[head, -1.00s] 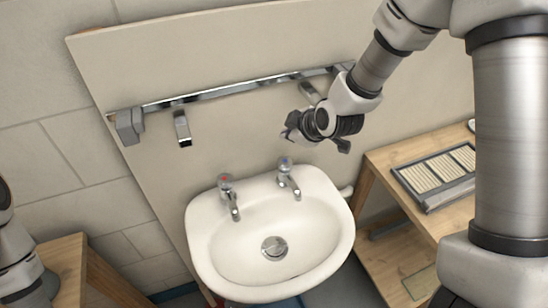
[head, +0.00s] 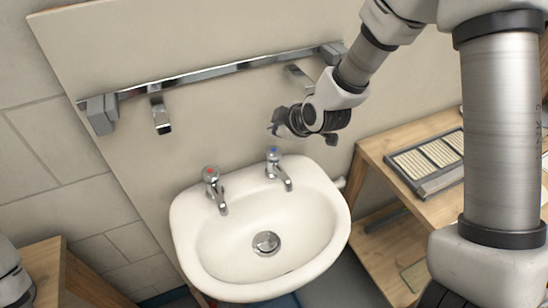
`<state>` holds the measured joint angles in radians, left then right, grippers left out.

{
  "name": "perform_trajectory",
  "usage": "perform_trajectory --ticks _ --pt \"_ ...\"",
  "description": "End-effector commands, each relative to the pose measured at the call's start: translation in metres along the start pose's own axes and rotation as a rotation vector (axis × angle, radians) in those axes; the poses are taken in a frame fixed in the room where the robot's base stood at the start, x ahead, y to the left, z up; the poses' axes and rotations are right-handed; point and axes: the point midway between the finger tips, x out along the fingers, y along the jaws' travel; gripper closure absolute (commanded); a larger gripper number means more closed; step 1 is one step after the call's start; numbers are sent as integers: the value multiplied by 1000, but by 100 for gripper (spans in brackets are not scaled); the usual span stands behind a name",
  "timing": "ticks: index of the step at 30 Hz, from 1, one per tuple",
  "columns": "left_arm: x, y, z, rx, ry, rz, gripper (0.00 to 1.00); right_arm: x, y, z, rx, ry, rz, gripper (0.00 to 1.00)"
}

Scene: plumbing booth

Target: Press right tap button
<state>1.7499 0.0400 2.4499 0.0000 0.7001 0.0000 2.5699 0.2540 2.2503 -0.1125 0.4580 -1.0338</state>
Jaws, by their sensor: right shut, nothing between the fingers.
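The right tap (head: 278,169) is chrome with a blue-marked button on top, at the back right of the white basin (head: 312,247). The left tap (head: 215,189) has a red-marked button and stands at the back left of the basin. My right gripper (head: 279,126) is dark, shut and empty. In the picture it sits just above the right tap's button, apart from it. My left gripper is out of view; only part of my left arm shows at the lower left edge.
A chrome rail (head: 215,75) with spouts crosses the panel (head: 200,40) behind the basin. A wooden bench (head: 375,149) with a grey tray (head: 437,185) stands at the right. Another wooden table (head: 45,270) is at the lower left. The basin's bowl is empty.

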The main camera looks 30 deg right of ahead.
Motion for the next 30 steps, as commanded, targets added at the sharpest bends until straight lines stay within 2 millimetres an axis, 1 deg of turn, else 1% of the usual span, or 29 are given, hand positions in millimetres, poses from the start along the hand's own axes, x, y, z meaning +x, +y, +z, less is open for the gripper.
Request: perform_trajectory --ticks 1,6,30 --pt "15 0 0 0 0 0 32 11 -8 8 0 0 -1 100" --pt "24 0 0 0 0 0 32 22 -16 16 -1 0 0 100" --pt "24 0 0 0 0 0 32 23 -17 17 -1 0 1 100"
